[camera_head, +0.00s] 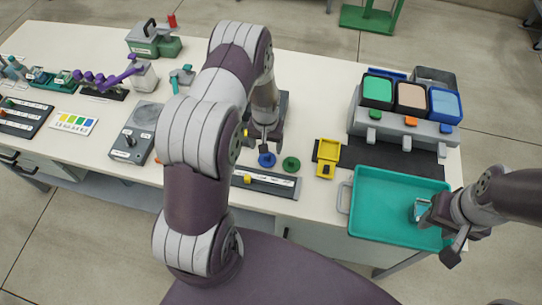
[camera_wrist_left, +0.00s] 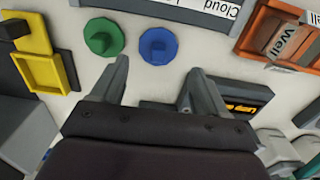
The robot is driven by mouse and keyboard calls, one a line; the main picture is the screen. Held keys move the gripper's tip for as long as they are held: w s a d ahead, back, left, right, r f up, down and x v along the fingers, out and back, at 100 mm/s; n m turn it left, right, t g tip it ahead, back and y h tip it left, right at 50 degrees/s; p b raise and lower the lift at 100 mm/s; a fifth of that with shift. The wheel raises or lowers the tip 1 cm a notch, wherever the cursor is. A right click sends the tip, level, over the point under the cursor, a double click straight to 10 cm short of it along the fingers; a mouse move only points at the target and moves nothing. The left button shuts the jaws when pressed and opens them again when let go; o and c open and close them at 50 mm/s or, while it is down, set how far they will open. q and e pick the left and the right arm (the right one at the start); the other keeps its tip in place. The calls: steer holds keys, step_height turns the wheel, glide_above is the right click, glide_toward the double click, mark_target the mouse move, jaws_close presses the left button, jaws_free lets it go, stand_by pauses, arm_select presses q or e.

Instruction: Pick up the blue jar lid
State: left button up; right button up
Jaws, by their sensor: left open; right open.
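The blue jar lid (camera_head: 267,160) lies flat on the white bench, just left of a green lid (camera_head: 291,164). In the left wrist view the blue lid (camera_wrist_left: 158,46) sits right of the green lid (camera_wrist_left: 103,37). My left gripper (camera_head: 262,142) is over the bench just behind the blue lid. In the wrist view its two fingers (camera_wrist_left: 157,75) are apart with nothing between them, and the lid shows beyond their tips, not between them. My right gripper (camera_head: 432,232) is open over the right side of the teal tray, by a small teal-and-grey item (camera_head: 420,211).
A labelled grey rack (camera_head: 268,183) lies in front of the lids, a yellow holder (camera_head: 327,157) to their right. The teal tray (camera_head: 385,240) is at the front right. A station with coloured bins (camera_head: 410,97) stands behind it. My left arm hides part of the bench.

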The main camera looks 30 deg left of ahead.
mark_target(267, 155)
arm_select(q)
steer(key=f, duration=0.1)
steer(key=f+p, duration=0.1)
steer(key=f, duration=0.3)
steer(key=shift+d+p, duration=0.25)
steer(key=shift+p, duration=0.1)
steer(key=shift+a+f, duration=0.1)
steer(key=shift+f, duration=0.5)
steer(key=shift+r, duration=0.1)
steer(key=c, duration=0.8)
